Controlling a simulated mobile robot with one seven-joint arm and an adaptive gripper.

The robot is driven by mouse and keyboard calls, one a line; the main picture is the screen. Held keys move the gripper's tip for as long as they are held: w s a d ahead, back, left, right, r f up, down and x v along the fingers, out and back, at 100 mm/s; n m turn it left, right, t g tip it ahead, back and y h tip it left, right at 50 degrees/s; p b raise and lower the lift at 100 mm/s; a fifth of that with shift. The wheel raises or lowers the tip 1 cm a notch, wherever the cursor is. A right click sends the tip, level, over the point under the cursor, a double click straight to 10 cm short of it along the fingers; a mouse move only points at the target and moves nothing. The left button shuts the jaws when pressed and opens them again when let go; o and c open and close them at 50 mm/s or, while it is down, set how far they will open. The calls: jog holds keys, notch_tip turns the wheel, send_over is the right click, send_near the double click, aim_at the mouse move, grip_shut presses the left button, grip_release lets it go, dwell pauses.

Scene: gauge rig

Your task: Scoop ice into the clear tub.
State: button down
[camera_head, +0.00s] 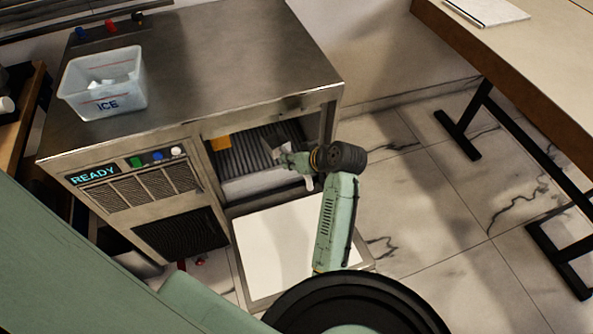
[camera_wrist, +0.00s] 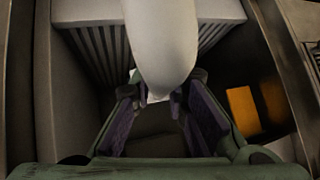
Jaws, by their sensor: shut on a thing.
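The clear tub (camera_head: 103,98), labelled ICE, stands upright on the left of the steel machine top, with a few whitish pieces inside. My gripper (camera_head: 282,157) is inside the front opening of the ice machine (camera_head: 230,62), well to the right of and below the tub. It is shut on a pale, rounded thing that looks like the scoop (camera_wrist: 168,45); in the wrist view this fills the upper middle, between my two fingers (camera_wrist: 160,108). The scoop's full shape and whether it bears ice cannot be told.
The opening has a ribbed back wall (camera_head: 250,152), and an orange block (camera_head: 220,143) at its left. The white lowered door (camera_head: 284,252) lies in front. Several small coloured things sit behind the tub. A table (camera_head: 530,60) stands at right, with clear floor between.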

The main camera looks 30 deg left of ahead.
aim_at(283, 142)
jog(key=w+a+f+b, duration=0.1)
jog(key=w+a, duration=0.1)
jog(key=w+a+f+b, duration=0.2)
jog(key=a, duration=0.1)
jog(key=w+a+f+b, duration=0.1)
jog(key=w+a, duration=0.1)
jog(key=shift+w+a+f, duration=0.3)
jog(key=shift+w+f, duration=0.1)
jog(key=shift+w+d+b, duration=0.1)
jog(key=shift+d+b, duration=0.05)
jog(key=shift+b, duration=0.15)
dwell(0.6)
